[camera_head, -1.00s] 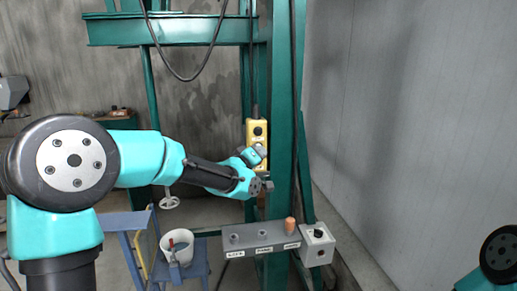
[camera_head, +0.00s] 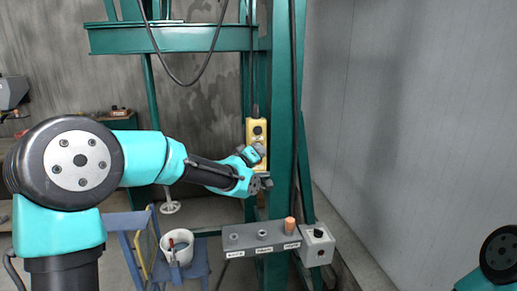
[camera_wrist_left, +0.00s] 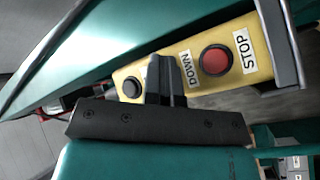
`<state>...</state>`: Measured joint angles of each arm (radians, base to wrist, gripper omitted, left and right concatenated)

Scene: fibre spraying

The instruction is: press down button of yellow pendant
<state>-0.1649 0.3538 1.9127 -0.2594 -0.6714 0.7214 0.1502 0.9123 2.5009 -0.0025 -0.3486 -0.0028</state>
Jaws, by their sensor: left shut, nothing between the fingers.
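The yellow pendant (camera_head: 250,128) hangs upright by its cable against the green frame in the head view. My left gripper (camera_head: 264,183) is shut and empty, with the wrist covering the pendant's lower part. In the left wrist view, the pendant (camera_wrist_left: 205,88) shows a red button (camera_wrist_left: 216,60) beside the STOP label (camera_wrist_left: 245,52) and a black button (camera_wrist_left: 131,88) at the other end. The shut fingers (camera_wrist_left: 160,78) stand between these, beside the DOWN label (camera_wrist_left: 188,70), and hide the button there. I cannot tell whether they touch it. My right gripper is out of view.
The green column (camera_head: 281,150) stands close behind the gripper. Below are a grey labelled box (camera_head: 265,243), an orange knob (camera_head: 290,225), a light control box (camera_head: 317,245) and a white bucket (camera_head: 178,247) on a blue stand. Open space lies right of the frame.

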